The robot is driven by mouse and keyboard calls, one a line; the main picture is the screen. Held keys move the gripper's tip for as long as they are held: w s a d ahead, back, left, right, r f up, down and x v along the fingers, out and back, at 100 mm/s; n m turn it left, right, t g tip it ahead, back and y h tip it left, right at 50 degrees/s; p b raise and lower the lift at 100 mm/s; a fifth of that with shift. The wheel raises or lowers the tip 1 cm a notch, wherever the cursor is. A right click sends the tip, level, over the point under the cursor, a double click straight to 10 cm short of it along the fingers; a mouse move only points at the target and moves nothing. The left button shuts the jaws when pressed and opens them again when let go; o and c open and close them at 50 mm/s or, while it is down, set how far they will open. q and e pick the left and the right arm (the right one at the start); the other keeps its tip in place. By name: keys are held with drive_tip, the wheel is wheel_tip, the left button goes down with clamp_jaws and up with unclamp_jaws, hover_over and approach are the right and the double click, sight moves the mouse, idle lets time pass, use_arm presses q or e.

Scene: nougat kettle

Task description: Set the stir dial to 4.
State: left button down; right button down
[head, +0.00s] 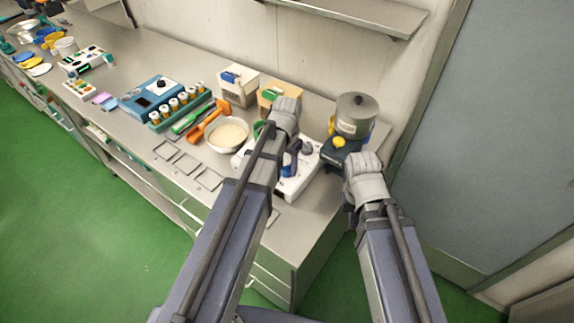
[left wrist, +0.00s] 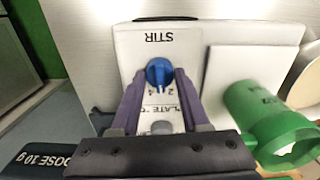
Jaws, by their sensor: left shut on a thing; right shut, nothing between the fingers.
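The blue stir dial (left wrist: 158,72) sits on a white panel (left wrist: 128,50) under the word STIR, which reads upside down in the left wrist view. My left gripper (left wrist: 158,88) has its two purple fingers closed on the dial from both sides. A pale mark shows on the dial's lower side, near the printed 2 and 4; I cannot tell exactly which number it points at. In the head view my left gripper (head: 290,165) reaches down to the white hotplate unit (head: 285,187). My right gripper (head: 350,200) is at the bench's right end, its fingers mostly hidden; it is empty.
A grey lidded pot (head: 356,112) stands on a dark base behind my right gripper. A white bowl (head: 228,134) and an orange scoop (head: 203,122) lie left of the unit. A green cup-like thing (left wrist: 262,112) is close right of the fingers in the left wrist view.

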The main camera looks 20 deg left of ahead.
sight(287, 167)
use_arm(q)
drive_tip(key=m, duration=0.4)
drive_tip(key=shift+m, duration=0.7)
drive_tip(key=shift+c, duration=1.9)
unclamp_jaws()
drive_tip(key=shift+r, duration=0.1)
wheel_tip(287, 167, up, 8)
drive_tip(key=p, duration=0.8)
drive_tip(key=shift+f, duration=0.2)
